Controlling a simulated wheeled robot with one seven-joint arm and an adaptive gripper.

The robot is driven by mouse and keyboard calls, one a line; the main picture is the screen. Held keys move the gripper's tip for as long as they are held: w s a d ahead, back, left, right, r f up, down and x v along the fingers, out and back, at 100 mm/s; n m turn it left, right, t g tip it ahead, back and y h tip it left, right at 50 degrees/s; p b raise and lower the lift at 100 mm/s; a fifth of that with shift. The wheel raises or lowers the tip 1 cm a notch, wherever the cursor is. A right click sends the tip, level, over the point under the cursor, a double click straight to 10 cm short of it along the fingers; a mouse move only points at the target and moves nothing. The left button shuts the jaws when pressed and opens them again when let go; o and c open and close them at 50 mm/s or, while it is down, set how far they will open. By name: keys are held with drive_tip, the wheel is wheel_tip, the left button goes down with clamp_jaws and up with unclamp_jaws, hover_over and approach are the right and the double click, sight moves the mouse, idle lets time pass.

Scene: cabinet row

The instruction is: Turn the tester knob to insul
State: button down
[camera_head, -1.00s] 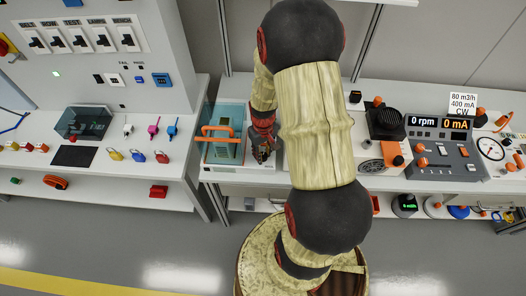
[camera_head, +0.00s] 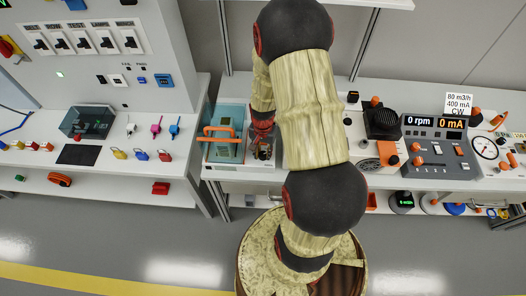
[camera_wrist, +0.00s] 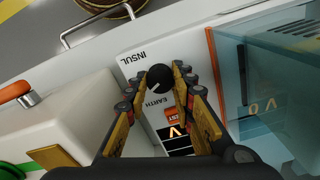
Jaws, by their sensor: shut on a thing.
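The tester knob (camera_wrist: 159,77) is small, round and black. It stands on the white tester panel (camera_wrist: 135,45), with the printed word INSUL towards the top and EARTH just below the knob in the wrist view. A small light mark shows on the knob, but I cannot tell for certain which label it points to. My gripper (camera_wrist: 160,79) is shut on the knob, with one fingertip on each side. In the head view my gripper (camera_head: 263,149) is over the tester beside the teal clear case; the knob is hidden there.
A teal clear case (camera_head: 222,148) with an orange handle (camera_head: 218,132) stands close left of my gripper. A grey rpm and mA console (camera_head: 437,148) stands further right on the bench.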

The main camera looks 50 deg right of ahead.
sight(263, 154)
drive_tip(key=shift+m, duration=1.2)
drive_tip(key=c, duration=1.5)
unclamp_jaws()
drive_tip(key=shift+r, duration=0.1)
wheel_tip(263, 154, up, 12)
